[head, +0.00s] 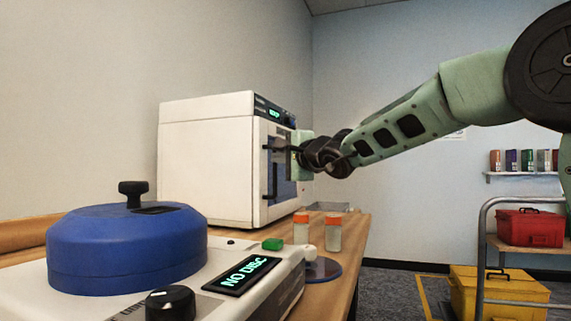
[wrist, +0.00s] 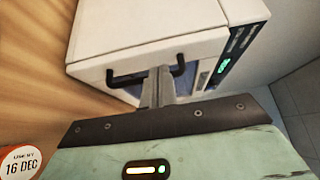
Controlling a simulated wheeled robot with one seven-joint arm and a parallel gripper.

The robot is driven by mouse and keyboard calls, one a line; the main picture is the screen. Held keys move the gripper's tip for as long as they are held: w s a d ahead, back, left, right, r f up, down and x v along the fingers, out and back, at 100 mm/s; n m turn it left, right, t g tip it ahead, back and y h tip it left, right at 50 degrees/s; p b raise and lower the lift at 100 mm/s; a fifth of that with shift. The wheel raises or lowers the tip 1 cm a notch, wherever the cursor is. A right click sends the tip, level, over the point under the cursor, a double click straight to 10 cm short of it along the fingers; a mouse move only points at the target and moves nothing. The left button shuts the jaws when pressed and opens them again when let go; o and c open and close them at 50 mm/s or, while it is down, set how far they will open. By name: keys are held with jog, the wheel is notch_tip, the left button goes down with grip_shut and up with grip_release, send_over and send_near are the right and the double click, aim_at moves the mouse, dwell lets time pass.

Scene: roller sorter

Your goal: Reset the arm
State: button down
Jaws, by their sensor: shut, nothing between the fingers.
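My green arm reaches in from the right in the head view, raised above the wooden bench. My gripper (head: 272,148) is at the front of a white box-shaped machine (head: 205,160), close to its door handle (head: 270,182). In the wrist view my gripper (wrist: 158,85) is shut with nothing between its fingers. Its fingers overlap the dark handle (wrist: 180,62) in the picture. I cannot tell whether they touch it. The white machine (wrist: 150,30) fills the upper middle of the wrist view.
A blue-lidded sorter (head: 125,250) with a "NO DISC" display (head: 242,273) stands in front. Two orange-capped vials (head: 301,228) stand on the bench (head: 352,228). The air below my arm looks clear.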

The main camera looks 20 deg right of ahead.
jog(key=s+a+b, duration=0.3)
jog(key=a+b, duration=0.1)
jog(key=a, duration=0.2)
jog(key=shift+s, duration=0.15)
